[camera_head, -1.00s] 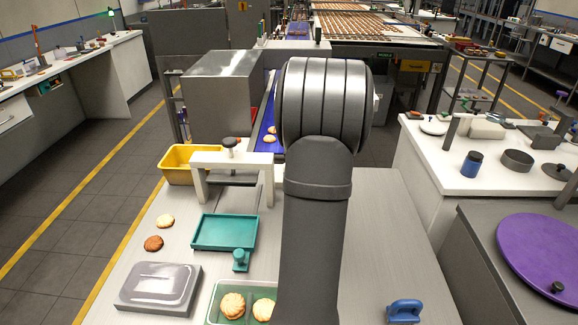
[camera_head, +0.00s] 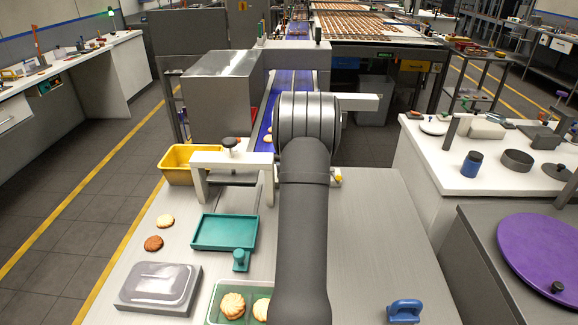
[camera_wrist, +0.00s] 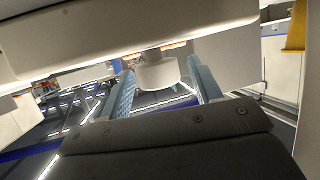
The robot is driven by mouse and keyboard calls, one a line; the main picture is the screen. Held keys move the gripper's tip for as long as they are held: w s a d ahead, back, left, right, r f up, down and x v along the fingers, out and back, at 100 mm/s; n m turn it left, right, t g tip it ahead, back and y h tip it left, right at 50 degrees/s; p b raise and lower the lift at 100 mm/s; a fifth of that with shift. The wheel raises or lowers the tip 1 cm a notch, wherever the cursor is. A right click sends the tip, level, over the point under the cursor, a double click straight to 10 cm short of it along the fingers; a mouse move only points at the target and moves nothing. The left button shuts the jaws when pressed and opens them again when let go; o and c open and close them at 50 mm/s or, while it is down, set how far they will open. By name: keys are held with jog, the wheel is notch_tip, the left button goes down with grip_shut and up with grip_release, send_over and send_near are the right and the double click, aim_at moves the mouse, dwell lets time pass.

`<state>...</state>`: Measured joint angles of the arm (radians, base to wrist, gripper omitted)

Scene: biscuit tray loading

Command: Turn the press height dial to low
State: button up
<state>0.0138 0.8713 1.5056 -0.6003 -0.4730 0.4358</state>
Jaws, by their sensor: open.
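In the wrist view my gripper (camera_wrist: 163,88) is open, with one blue-grey finger on each side of a pale round knob-like part (camera_wrist: 157,72). This part sits just below a broad pale beam (camera_wrist: 130,30). I cannot tell whether the fingers touch it, and no height marking is readable. In the head view my own arm hides the gripper and whatever is in front of it. A pale bar (camera_head: 360,102) sticks out to the right of my arm. A white press-like frame (camera_head: 207,160) with a black knob (camera_head: 229,143) on top stands left of my arm.
A teal tray (camera_head: 224,246), a yellow bin (camera_head: 176,174), a grey lidded box (camera_head: 152,300) and loose biscuits (camera_head: 165,221) lie left of my arm. A blue handled object (camera_head: 404,311) stands at front right. The bench (camera_head: 375,240) right of my arm is mostly clear.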

jog(key=c, duration=1)
jog(key=shift+d+n+y, duration=0.1)
jog(key=shift+n+y, duration=0.4)
jog(key=shift+n+g+y, duration=0.3)
jog(key=shift+y, duration=0.1)
jog(key=o, duration=1)
jog(key=v, duration=1.7)
jog(key=shift+r, duration=0.25)
